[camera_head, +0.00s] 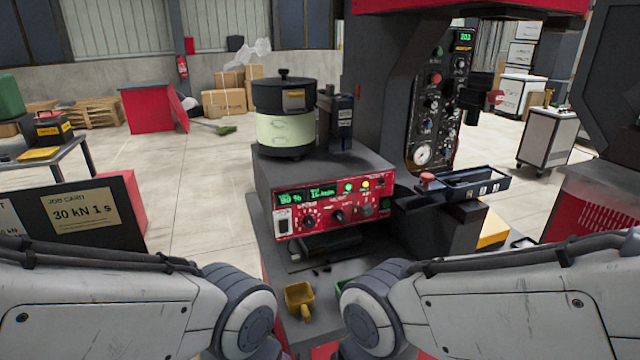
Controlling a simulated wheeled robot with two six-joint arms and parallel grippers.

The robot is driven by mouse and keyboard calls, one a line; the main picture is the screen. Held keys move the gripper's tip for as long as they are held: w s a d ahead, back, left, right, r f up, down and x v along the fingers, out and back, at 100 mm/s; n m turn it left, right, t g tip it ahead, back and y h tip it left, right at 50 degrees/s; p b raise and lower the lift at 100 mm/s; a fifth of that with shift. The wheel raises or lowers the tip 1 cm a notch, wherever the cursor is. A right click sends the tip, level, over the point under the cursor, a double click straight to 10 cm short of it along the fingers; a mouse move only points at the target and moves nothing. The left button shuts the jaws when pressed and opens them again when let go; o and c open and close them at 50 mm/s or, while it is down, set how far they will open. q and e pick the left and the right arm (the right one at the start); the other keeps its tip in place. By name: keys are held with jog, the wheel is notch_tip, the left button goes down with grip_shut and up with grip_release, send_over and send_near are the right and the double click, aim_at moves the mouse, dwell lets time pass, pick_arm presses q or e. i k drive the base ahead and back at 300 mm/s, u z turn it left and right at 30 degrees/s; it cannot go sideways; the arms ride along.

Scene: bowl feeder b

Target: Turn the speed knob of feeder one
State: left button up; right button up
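A control box (325,165) with a red front panel (330,225) stands on the bench at the centre. Its panel carries a green-lit display (290,198) reading about 80 %, a second green display (322,192), and a row of dark knobs, one at the left (309,221), one in the middle (338,215) and one at the right (366,210). The knob labels are too small to read. A feeder with a pale green bowl body (285,132) and black lid sits on the box. Both my arms come in low at the sides; neither gripper shows.
A black press column with a gauge (423,153) rises right of the box. A dark tray (462,186) with a red knob (427,178) juts out beside the panel. A yellow scoop-like bin (299,298) lies in front. A job card (85,210) stands left.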

aim_at(309, 222)
jog(key=u, duration=1.95)
jog(key=k, duration=1.25)
jog(key=z, duration=1.9)
jog(key=i, duration=0.5)
